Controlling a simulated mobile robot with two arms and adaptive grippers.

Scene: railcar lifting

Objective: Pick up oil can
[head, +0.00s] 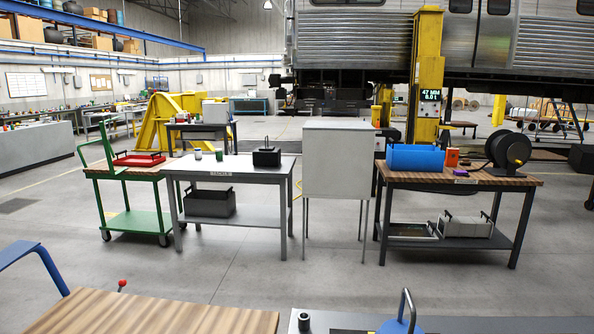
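I cannot pick out an oil can for certain. On the grey table in the middle stand a small pale can (197,154) and a small dark green can (219,155), both upright, too small to identify. Near the bottom edge, a blue object with a grey curved handle (405,306) is cut off by the frame. A short dark cylinder (303,322) stands left of it on a grey surface. Neither of my grippers is in view.
The grey table (250,174) stands between a green cart (135,222) and a pale cabinet (337,162). Right is a wooden-topped bench (400,177) with a blue bin (415,158) and black reel (508,149). A wooden top (170,312) lies close in front. Open floor (250,265) lies between.

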